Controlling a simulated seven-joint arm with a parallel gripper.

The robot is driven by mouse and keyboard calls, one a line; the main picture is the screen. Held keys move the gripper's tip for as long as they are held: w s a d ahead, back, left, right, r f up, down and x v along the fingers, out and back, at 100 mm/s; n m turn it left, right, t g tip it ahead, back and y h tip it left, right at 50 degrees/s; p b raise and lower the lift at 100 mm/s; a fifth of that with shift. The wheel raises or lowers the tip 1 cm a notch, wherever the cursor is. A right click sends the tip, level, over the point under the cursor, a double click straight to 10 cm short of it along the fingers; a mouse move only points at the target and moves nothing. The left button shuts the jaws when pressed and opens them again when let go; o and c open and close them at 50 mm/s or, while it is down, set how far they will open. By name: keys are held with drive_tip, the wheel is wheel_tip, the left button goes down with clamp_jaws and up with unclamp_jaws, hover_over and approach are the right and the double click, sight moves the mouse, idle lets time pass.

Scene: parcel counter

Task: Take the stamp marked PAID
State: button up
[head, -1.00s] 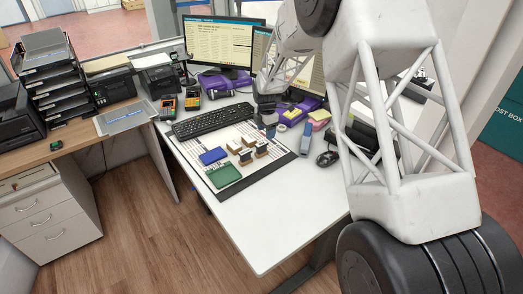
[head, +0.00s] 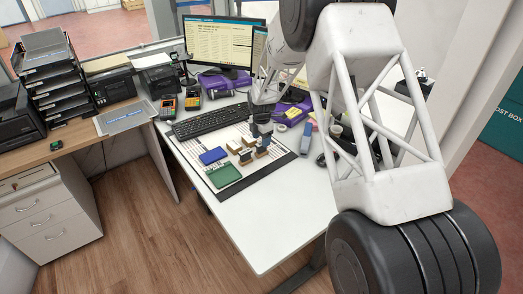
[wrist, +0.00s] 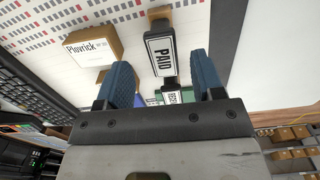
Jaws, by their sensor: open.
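The stamp marked PAID (wrist: 160,52) shows in the wrist view, with a black label block and a wooden part above it in the picture. My gripper (wrist: 163,82) is open, its two blue fingers to the left and right of the line of this stamp. I cannot tell how far the fingertips are from it. In the head view my gripper (head: 263,138) is just over the group of stamps (head: 247,157); their labels are too small to read there.
A blue pad (head: 213,156) and a green pad (head: 223,176) lie beside the stamps. A keyboard (head: 208,120) is behind. The front of the desk is clear.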

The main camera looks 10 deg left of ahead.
sight(262, 152)
drive_tip(key=shift+f, duration=0.25)
drive_tip(key=shift+s+d+f, duration=0.1)
drive_tip(key=shift+f, duration=1.2)
drive_tip(key=shift+s+f, duration=0.1)
drive_tip(key=shift+f, duration=1.15)
drive_tip(key=shift+c, duration=0.2)
drive_tip(key=c, duration=1)
drive_tip(key=shift+o, duration=0.2)
drive_tip(key=shift+r, duration=0.2)
